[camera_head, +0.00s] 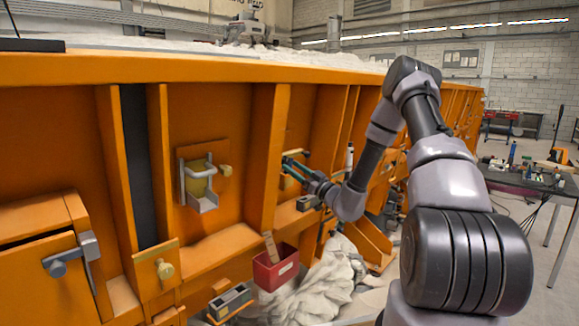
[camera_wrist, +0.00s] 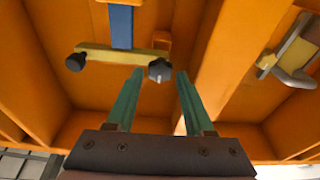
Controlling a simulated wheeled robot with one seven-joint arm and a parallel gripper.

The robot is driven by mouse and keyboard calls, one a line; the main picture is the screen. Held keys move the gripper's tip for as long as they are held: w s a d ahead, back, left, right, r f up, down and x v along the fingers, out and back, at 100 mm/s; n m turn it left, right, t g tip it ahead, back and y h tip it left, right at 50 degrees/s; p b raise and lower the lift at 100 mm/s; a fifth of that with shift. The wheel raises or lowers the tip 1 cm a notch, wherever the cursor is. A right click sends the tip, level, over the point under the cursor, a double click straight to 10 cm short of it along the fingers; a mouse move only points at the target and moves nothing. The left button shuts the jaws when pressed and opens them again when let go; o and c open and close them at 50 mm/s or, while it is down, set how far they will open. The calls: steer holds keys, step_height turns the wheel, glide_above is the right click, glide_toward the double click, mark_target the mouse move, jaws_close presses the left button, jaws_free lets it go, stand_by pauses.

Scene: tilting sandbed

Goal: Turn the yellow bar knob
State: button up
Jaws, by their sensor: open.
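In the wrist view, a yellow bar (camera_wrist: 112,56) with a dark round knob at each end is mounted on the orange panel, below a blue strip. My gripper (camera_wrist: 160,72) is open, its two green fingers pointing at the panel. The dark knob at the bar's right end (camera_wrist: 159,70) shows between the fingertips; whether they reach around it or stop short, I cannot tell. In the head view, my gripper (camera_head: 286,162) is at the orange side wall, in a bay right of the upright rib. A small yellow part (camera_head: 289,183) shows there, mostly hidden by the fingers.
A metal bracket with a yellow part (camera_head: 198,181) is on the wall left of the rib; a bracket also shows at the wrist view's right (camera_wrist: 292,52). A red box (camera_head: 276,268) sits below. A yellow knob (camera_head: 165,269) and a latch (camera_head: 75,255) are further left. Orange ribs flank the bay.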

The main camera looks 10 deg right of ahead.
steer(key=v, duration=0.8)
steer(key=s+a+r+n+g, duration=0.4)
steer(key=s+n+g, duration=0.2)
steer(key=n, duration=0.5)
steer(key=s+a+r+n+g+y, duration=0.1)
steer(key=s+a+r+n+g, duration=0.5)
steer(key=n, duration=0.5)
steer(key=s+a+r+n+g, duration=0.3)
steer(key=s+n+g, duration=0.35)
steer(key=n, duration=0.55)
steer(key=s+d+r+n+t+h, duration=0.4)
steer(key=s+d+n+h, duration=0.2)
steer(key=n, duration=0.7)
steer(key=s+d+r+n+t+h, duration=0.4)
steer(key=s+d+r+n+h, duration=0.1)
steer(key=n, duration=0.8)
steer(key=shift+s+d+r+h, duration=0.3)
steer(key=shift+s+d+h, duration=0.3)
steer(key=shift+s, duration=0.4)
